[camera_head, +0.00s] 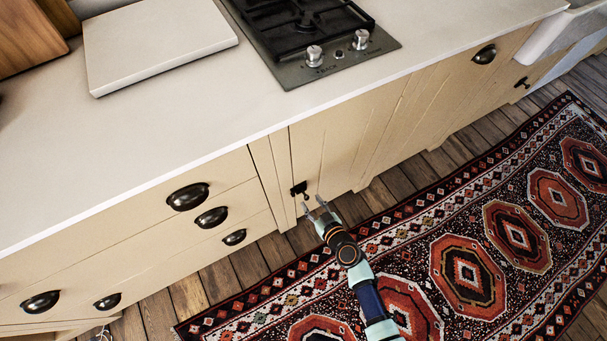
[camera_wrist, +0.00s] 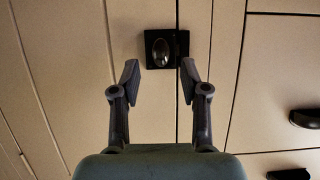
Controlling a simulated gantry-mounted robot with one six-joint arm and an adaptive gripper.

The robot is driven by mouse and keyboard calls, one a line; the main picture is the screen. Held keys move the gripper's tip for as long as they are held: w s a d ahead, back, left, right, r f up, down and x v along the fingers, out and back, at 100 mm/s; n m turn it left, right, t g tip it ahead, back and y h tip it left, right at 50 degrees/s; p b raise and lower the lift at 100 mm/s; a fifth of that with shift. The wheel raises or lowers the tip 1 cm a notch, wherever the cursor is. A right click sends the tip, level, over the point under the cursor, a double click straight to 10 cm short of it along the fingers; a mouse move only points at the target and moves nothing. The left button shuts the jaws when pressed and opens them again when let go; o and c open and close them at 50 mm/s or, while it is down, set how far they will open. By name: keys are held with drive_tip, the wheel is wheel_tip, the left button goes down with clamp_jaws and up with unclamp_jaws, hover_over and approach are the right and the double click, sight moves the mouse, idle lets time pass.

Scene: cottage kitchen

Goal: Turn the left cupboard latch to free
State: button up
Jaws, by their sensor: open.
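The left cupboard latch (camera_head: 299,189) is a small dark fitting on a cream cupboard door (camera_head: 335,140) under the hob. In the wrist view the latch (camera_wrist: 161,50) shows as an oval dark knob, long axis upright, on a square black plate beside the door gap. My gripper (camera_head: 314,202) is just in front of and slightly below the latch. In the wrist view my gripper (camera_wrist: 160,78) is open and empty, with one finger on each side of the latch's column. Whether a fingertip touches the plate I cannot tell.
Dark cup handles (camera_head: 188,196) sit on the drawers to the left. A second latch (camera_head: 521,82) is on a door far right. The worktop (camera_head: 200,120) overhangs above, holding a gas hob (camera_head: 310,35) and a white board (camera_head: 155,42). A patterned rug (camera_head: 470,270) covers the wooden floor.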

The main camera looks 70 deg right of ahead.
sight(308, 199)
drive_tip(key=x, duration=0.4)
drive_tip(key=shift+w+d, duration=0.1)
drive_tip(key=shift+w, duration=0.15)
clamp_jaws()
